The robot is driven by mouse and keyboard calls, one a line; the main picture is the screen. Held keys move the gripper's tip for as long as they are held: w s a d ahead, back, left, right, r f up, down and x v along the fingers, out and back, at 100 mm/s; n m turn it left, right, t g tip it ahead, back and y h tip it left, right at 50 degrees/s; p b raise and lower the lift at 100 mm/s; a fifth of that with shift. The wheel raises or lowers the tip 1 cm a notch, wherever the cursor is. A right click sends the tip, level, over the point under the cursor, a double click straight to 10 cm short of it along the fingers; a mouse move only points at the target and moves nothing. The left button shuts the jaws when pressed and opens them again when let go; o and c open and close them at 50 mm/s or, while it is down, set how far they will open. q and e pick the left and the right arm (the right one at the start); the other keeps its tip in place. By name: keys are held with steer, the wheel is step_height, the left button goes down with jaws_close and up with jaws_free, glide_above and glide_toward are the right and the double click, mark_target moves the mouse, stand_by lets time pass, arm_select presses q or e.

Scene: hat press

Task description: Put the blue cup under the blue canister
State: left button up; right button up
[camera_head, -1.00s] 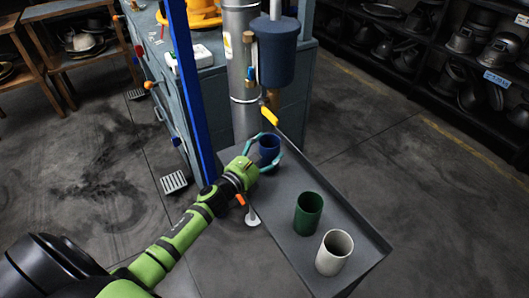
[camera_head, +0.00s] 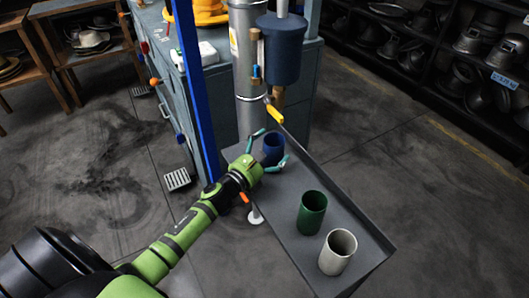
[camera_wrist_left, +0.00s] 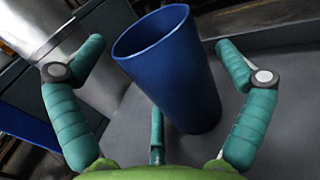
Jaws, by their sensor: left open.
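The blue cup (camera_head: 273,150) stands upright at the far end of the grey tray (camera_head: 290,222), near the blue canister (camera_head: 279,52). The canister hangs above and a little beyond it, with a yellow-handled valve (camera_head: 274,112) below. My left gripper (camera_head: 271,149) is open, its teal fingers spread on either side of the cup. In the left wrist view the blue cup (camera_wrist_left: 172,68) stands between the open fingers (camera_wrist_left: 158,78), apart from both. My right gripper is in neither view.
A green cup (camera_head: 312,212) and a white cup (camera_head: 338,252) stand on the near part of the tray. A metal column (camera_head: 248,75) and a blue post (camera_head: 193,95) rise beyond the left gripper. Shelves of hat forms (camera_head: 470,60) line the back right.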

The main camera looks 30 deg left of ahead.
arm_select(q)
steer(key=shift+r, duration=0.2)
steer(key=s, duration=0.5)
steer(key=s+a, duration=0.1)
steer(key=s, duration=0.2)
steer(key=shift+s+a+f, duration=0.1)
steer(key=shift+f, duration=0.1)
steer(key=shift+s+a+r, duration=0.1)
steer(key=shift+s+a, duration=0.05)
steer(key=shift+s, duration=0.8)
steer(key=shift+s+a+r, duration=0.1)
steer(key=shift+s, duration=0.8)
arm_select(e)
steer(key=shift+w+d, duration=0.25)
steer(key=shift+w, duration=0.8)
